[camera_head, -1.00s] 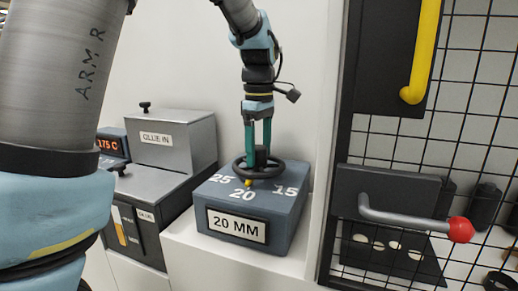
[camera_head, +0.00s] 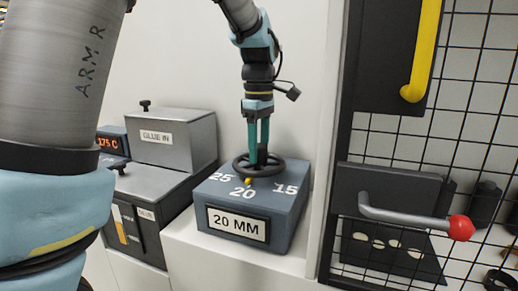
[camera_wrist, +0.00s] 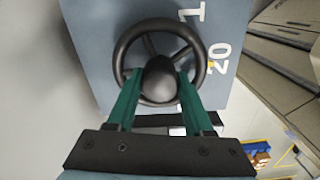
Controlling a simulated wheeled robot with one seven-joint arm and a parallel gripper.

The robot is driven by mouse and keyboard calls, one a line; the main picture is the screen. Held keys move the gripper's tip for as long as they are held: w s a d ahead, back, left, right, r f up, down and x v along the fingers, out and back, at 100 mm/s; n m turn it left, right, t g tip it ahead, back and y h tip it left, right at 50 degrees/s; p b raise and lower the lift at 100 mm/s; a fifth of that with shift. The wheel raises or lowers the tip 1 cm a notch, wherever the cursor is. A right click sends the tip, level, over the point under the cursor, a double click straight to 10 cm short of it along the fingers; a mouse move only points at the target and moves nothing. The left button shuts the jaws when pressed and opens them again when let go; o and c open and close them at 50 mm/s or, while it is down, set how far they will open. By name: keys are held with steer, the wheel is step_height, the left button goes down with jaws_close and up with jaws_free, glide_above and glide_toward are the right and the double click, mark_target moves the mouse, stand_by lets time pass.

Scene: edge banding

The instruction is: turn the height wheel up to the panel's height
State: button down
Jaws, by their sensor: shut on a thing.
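The dark height wheel (camera_head: 275,179) lies flat on top of a blue-grey box. It has a raised middle hub. The box top (camera_head: 214,189) carries the numbers 25, 20 and 15, and a yellow pointer (camera_head: 248,181) at the wheel's front edge stands by the 20. The front plate (camera_head: 238,224) reads 20 MM. My gripper (camera_head: 259,158) comes down from above, its green fingers at the wheel's middle. In the wrist view, the fingers (camera_wrist: 160,88) are on both sides of the dark hub (camera_wrist: 158,72), shut on it. No panel is clear to me.
A grey glue unit (camera_head: 174,141) with a GLUE IN label stands left of the box. A wire mesh (camera_head: 465,135) is at the right, with a red-knobbed lever (camera_head: 405,219) and a yellow handle (camera_head: 420,55). The white ledge (camera_head: 200,247) in front of the box is clear.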

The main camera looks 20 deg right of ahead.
mark_target(259, 145)
steer(key=shift+r+m, duration=0.1)
steer(key=shift+m, duration=0.2)
steer(key=m+p, duration=0.1)
steer(key=m, duration=0.4)
steer(key=m+p, duration=0.1)
steer(key=m, duration=0.5)
steer(key=shift+m, duration=0.3)
stand_by(0.4)
steer(key=shift+c, duration=1.4)
jaws_free()
step_height(259, 145, up, 11)
steer(key=b, duration=0.1)
steer(key=shift+b, duration=0.35)
